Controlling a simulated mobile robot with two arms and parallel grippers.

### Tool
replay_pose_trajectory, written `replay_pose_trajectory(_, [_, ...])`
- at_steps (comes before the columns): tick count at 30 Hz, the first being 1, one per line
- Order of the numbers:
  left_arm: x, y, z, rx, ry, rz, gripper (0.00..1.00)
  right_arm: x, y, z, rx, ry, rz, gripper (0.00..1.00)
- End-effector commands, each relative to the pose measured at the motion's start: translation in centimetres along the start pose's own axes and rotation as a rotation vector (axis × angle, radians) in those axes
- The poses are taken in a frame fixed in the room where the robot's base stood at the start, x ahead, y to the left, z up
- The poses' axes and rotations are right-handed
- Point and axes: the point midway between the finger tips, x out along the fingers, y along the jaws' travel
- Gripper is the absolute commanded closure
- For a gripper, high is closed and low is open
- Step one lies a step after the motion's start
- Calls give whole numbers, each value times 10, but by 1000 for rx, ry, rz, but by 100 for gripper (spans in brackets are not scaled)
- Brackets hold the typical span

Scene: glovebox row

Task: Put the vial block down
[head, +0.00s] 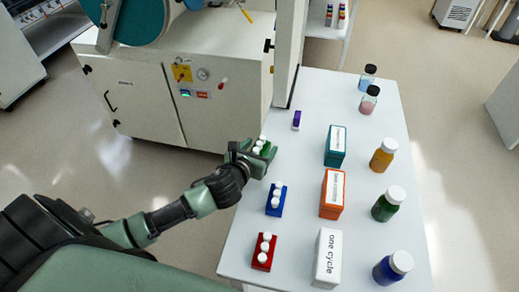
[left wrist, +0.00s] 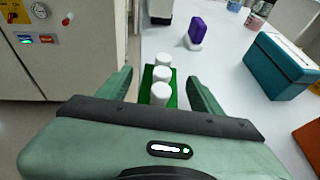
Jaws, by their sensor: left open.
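A green vial block (head: 265,144) with several white-capped vials stands upright at the left edge of the white table (head: 310,90). My left gripper (head: 262,157) is around it, one finger on each side. In the left wrist view the green block (left wrist: 147,76) shows between the two spread fingers (left wrist: 162,88), with a gap at each side. The gripper is open, and its body hides the near base of the block. A blue vial block (head: 275,208) and a red vial block (head: 262,260) stand nearer on the same side. My right gripper is out of view.
A purple object (head: 296,118) stands beyond the green block. Teal (head: 334,150), orange (head: 331,200) and white boxes (head: 327,262) line the table's middle, with several bottles (head: 383,155) along its right. A white cabinet (head: 175,90) stands left of the table.

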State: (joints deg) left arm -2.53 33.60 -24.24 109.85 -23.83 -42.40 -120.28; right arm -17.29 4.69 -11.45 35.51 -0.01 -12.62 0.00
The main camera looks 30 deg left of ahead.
Motion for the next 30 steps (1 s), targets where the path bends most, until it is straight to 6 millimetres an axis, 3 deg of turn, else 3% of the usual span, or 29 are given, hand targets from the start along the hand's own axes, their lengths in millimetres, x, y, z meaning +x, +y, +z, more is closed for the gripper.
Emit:
replay_pose_trajectory(4, [0, 0, 0, 0, 0, 0, 37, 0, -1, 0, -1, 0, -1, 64])
replay_pose_trajectory(11, [0, 0, 0, 0, 0, 0, 100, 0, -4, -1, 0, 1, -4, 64])
replay_pose_trajectory(23, [-2, 1, 6, 2, -3, 1, 100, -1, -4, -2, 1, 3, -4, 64])
replay_pose_trajectory(30, [-14, 1, 36, 3, -7, 0, 100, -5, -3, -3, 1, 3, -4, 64])
